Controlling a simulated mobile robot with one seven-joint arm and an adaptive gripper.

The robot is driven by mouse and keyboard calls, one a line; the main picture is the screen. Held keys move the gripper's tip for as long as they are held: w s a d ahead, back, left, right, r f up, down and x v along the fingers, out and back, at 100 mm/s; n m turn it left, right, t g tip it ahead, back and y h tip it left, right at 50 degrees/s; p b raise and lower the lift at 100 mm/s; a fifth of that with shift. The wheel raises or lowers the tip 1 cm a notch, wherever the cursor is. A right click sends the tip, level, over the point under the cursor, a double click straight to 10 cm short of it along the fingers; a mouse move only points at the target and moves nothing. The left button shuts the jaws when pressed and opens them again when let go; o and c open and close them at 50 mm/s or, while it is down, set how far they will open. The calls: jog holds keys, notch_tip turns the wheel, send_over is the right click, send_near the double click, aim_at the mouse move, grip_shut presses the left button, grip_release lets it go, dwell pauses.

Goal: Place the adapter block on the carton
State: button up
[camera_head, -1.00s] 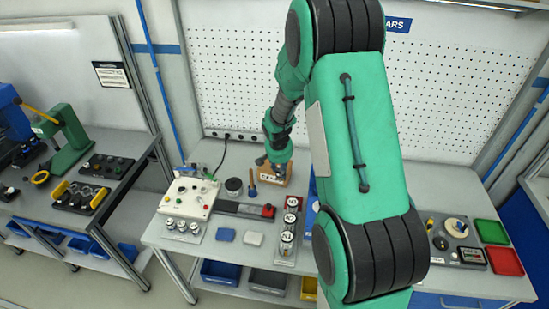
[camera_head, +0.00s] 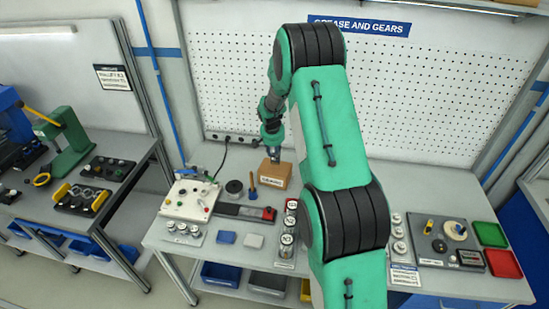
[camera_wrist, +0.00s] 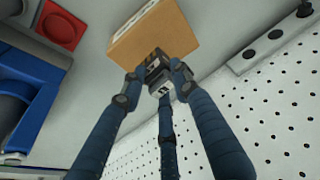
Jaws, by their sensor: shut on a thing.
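The carton (camera_head: 275,175), a brown box with a white label, stands at the back of the bench. It also shows at the top of the wrist view (camera_wrist: 155,35). My gripper (camera_head: 273,153) is over the carton in the head view. In the wrist view my gripper's dark blue fingers (camera_wrist: 153,80) are shut on the adapter block (camera_wrist: 154,66), a small dark and grey block. The block overlaps the carton's edge there. I cannot tell whether it touches the carton. The fingers hide part of the block.
A blue-handled tool (camera_head: 252,190) and a dark round pot (camera_head: 234,187) stand left of the carton. A white control box (camera_head: 190,197) is further left. A dark strip with a red end (camera_head: 268,214) lies in front. The pegboard wall (camera_head: 235,90) rises close behind.

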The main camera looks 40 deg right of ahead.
aim_at(274, 158)
jog(key=shift+w+d, duration=0.2)
jog(key=shift+w, duration=0.25)
jog(key=shift+f, duration=1.75)
jog(key=shift+f, duration=0.15)
jog(key=o, duration=1.2)
jog(key=v, duration=1.2)
